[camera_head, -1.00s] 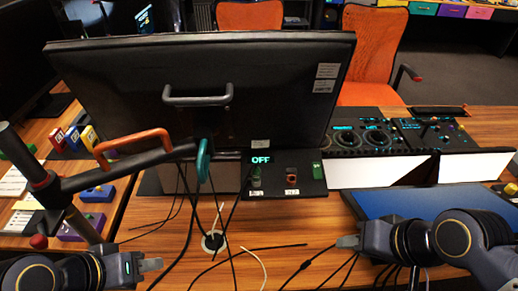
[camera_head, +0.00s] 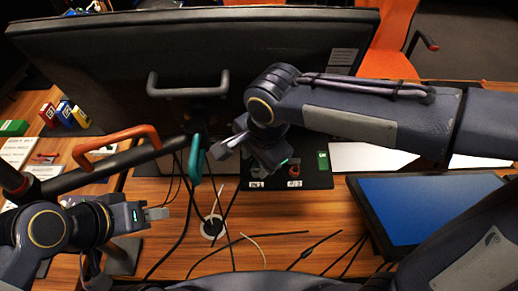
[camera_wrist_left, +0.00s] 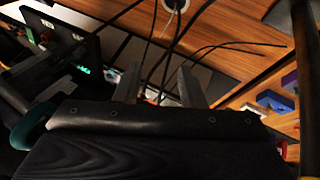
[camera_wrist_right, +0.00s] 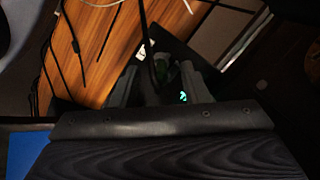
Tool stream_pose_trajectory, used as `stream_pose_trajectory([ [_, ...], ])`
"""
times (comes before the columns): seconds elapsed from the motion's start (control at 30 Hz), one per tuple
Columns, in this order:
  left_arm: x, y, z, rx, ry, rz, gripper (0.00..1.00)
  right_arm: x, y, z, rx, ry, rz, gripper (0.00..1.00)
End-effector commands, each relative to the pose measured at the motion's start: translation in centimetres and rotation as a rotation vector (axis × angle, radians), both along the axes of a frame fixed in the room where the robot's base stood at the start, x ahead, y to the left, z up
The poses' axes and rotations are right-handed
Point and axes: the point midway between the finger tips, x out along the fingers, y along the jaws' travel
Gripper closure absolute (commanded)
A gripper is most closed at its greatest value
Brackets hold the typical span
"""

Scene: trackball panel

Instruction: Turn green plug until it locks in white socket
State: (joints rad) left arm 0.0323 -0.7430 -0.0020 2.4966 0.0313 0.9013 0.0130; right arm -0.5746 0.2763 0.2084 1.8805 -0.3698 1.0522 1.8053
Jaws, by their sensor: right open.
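My right gripper (camera_head: 228,144) is open, beside the dark panel behind the cables. In the head view my right gripper and wrist largely hide this spot. My left gripper (camera_head: 157,213) is open and empty at the left; its fingers also show apart in the left wrist view (camera_wrist_left: 158,85).
A large monitor (camera_head: 120,75) stands behind. A teal hook (camera_head: 195,160) hangs near my right gripper. A red part (camera_head: 294,170) and a green block (camera_head: 322,160) sit right on the panel. Loose cables (camera_head: 240,240) lie in front; a blue screen (camera_head: 415,210) is at right.

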Motion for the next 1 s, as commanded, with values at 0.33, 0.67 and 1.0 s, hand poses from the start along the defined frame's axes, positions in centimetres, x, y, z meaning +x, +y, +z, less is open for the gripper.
stream_pose_trajectory([
  [0.33,0.0,0.0,0.1,0.000,0.000,0.000,0.64,0.5,0.4,-3.1,0.000,0.001,-0.001,0.59],
  [0.67,0.0,0.0,0.1,0.000,0.000,0.000,0.64,0.5,0.4,-3.2,0.000,0.000,0.000,0.69],
  [1.0,0.0,0.0,0.1,0.000,0.000,0.000,0.64,0.5,0.4,-3.2,-0.001,0.001,0.000,0.91],
])
